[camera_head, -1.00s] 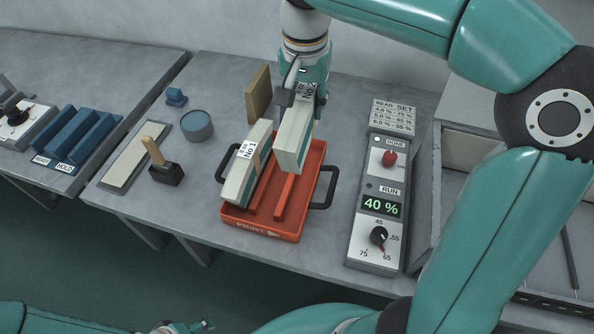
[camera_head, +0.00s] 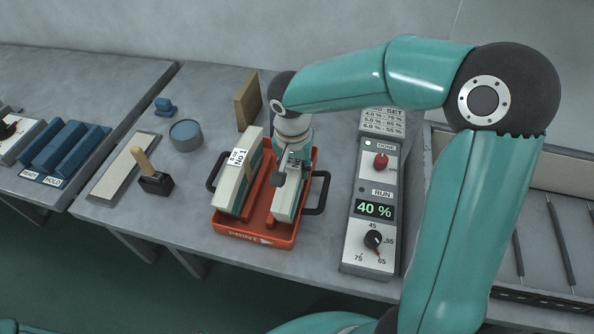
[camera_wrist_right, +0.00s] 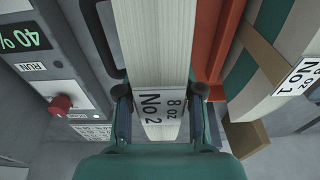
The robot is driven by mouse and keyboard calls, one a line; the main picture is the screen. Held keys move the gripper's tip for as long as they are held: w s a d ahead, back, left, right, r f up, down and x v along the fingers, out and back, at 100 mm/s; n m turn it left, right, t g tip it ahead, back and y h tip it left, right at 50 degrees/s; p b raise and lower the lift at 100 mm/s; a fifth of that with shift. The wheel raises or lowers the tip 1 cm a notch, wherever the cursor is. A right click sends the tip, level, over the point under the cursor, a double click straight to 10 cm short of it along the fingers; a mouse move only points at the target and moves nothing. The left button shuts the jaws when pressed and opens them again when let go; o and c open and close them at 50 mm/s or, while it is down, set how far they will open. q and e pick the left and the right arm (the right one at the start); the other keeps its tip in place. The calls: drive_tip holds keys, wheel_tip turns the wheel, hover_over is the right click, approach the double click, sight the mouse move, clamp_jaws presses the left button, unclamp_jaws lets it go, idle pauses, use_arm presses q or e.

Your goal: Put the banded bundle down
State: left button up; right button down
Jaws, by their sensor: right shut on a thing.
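The pale bundle with the "8 oz No 2" label band (camera_wrist_right: 160,103) is between the fingers of my right gripper (camera_wrist_right: 160,92), which is shut on it. In the head view, this bundle (camera_head: 284,203) stands on edge in the right side of the red tray (camera_head: 250,233). It looks low in the tray, but I cannot tell whether it rests on the floor. My right gripper (camera_head: 288,170) is over its far part and hides its label. A second bundle, labelled No 1 (camera_head: 232,190), leans in the tray's left side. My left gripper is not in view.
The control box (camera_head: 370,215) with a "40 %" display stands right of the tray. A tan block (camera_head: 247,102) stands behind the tray. A stamp (camera_head: 155,182), a blue round tin (camera_head: 186,136) and a pale flat pad (camera_head: 123,166) lie to the left.

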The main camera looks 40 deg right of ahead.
drive_tip(key=shift+f, duration=1.1)
drive_tip(key=c, duration=0.7)
unclamp_jaws()
drive_tip(key=shift+f, duration=0.1)
drive_tip(key=r, duration=0.8)
drive_tip(key=s+a+r, duration=0.1)
drive_tip(key=r, duration=0.3)
